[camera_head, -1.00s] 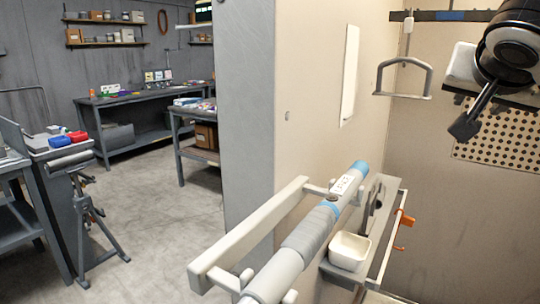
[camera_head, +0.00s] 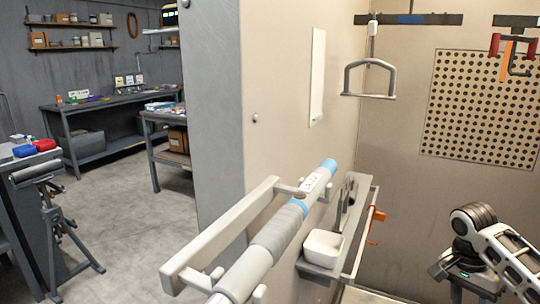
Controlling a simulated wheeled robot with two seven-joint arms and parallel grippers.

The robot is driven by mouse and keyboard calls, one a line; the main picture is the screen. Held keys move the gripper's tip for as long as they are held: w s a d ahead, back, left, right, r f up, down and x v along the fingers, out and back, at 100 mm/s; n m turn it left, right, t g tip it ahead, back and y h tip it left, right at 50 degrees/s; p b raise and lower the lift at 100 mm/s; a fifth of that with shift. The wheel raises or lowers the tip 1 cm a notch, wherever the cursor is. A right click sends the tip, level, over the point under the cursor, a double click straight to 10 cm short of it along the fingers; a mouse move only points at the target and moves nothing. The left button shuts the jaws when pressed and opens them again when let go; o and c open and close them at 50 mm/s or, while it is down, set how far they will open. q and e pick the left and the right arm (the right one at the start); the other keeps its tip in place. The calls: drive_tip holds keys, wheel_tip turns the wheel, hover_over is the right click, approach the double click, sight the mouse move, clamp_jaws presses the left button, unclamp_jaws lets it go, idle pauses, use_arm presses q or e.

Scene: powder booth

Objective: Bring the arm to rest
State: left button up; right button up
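My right arm shows at the lower right of the head view, folded low, with a black joint and white links beside the booth's back wall. I cannot make out the fingers of my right gripper there. My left arm and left gripper are out of the picture. Nothing held by either arm is visible.
A long grey-and-blue tube (camera_head: 273,244) lies along a beige rail (camera_head: 220,232) in front of me. A shelf with a white bin (camera_head: 322,247) and an orange hook (camera_head: 377,215) is on the booth wall. A grey hanger (camera_head: 368,80) hangs beside a perforated panel (camera_head: 482,108).

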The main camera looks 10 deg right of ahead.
drive_tip(key=s+d+f+m+g, duration=0.1)
drive_tip(key=s+d+f, duration=0.1)
drive_tip(key=s+f, duration=0.2)
drive_tip(key=w+d+r+n+t+h, duration=0.2)
drive_tip(key=w+d+r+n+t, duration=0.1)
drive_tip(key=w+n+t, duration=0.3)
drive_tip(key=w+d+r+n+t+h, duration=0.2)
drive_tip(key=w+d+n+t, duration=0.15)
drive_tip(key=w, duration=0.55)
drive_tip(key=w+a+r+n+t, duration=0.3)
drive_tip(key=w+r+n+t, duration=0.65)
drive_tip(key=r+n, duration=0.3)
drive_tip(key=s+a+f+g+y, duration=0.15)
drive_tip(key=s+a+f, duration=0.35)
drive_tip(key=a+f, duration=0.5)
drive_tip(key=s+a+f+g+y, duration=0.1)
drive_tip(key=s+a+f+y, duration=0.3)
drive_tip(key=a+f, duration=0.7)
drive_tip(key=s+a+f+m+g+y, duration=0.1)
drive_tip(key=s+a+f, duration=0.3)
drive_tip(key=s+a, duration=0.5)
drive_tip(key=s+a+f+m+g+y, duration=0.2)
drive_tip(key=s+a+f, duration=0.3)
drive_tip(key=s+a, duration=0.4)
drive_tip(key=shift+s+f, duration=0.3)
drive_tip(key=shift+s, duration=0.5)
drive_tip(key=shift+c, duration=0.2)
